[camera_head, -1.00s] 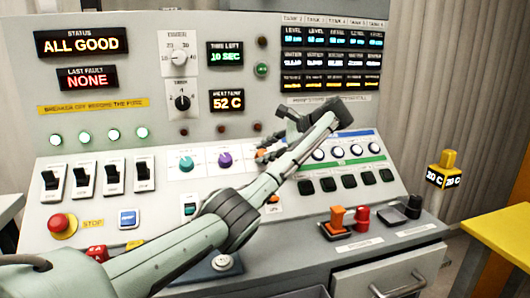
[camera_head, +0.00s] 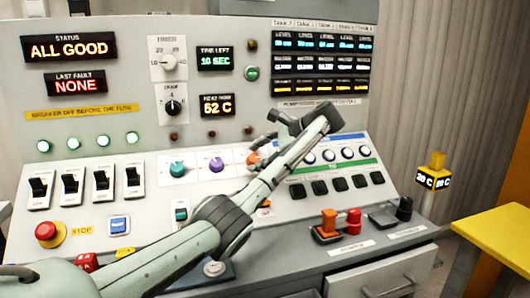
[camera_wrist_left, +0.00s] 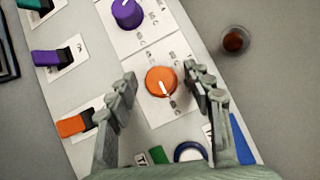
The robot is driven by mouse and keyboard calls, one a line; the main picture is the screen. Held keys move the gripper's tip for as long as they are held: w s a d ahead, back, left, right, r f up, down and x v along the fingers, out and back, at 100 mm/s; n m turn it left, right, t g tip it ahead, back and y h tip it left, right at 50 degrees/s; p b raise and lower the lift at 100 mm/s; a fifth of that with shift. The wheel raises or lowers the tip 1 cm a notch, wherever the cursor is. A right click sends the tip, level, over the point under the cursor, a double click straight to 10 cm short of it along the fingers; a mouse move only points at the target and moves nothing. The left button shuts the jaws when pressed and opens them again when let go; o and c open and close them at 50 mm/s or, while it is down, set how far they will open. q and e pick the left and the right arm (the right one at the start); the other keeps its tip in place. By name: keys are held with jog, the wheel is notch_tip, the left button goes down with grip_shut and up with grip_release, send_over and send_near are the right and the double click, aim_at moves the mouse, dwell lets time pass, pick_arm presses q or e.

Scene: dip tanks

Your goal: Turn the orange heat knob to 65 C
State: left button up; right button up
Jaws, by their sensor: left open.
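The orange heat knob (camera_wrist_left: 161,82) sits on the sloped panel, with a white pointer line aimed down and slightly right in the left wrist view. My left gripper (camera_wrist_left: 162,78) is open, with one finger on each side of the knob; I cannot tell whether they touch it. In the head view the left gripper (camera_head: 262,156) reaches over the panel and mostly hides the orange knob (camera_head: 252,158). The heat display (camera_head: 217,105) reads 52 C. My right gripper is not in view.
A purple knob (camera_wrist_left: 127,13) is beside the orange one. An orange switch (camera_wrist_left: 72,126) and a purple switch (camera_wrist_left: 50,57) lie to the left in the wrist view. Blue-ringed round controls (camera_head: 328,155) are right of the gripper. A red stop button (camera_head: 46,231) is far left.

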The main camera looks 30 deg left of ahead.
pick_arm(q)
jog(key=v, duration=1.1)
jog(key=shift+d+r, duration=0.25)
jog(key=shift+d, duration=0.1)
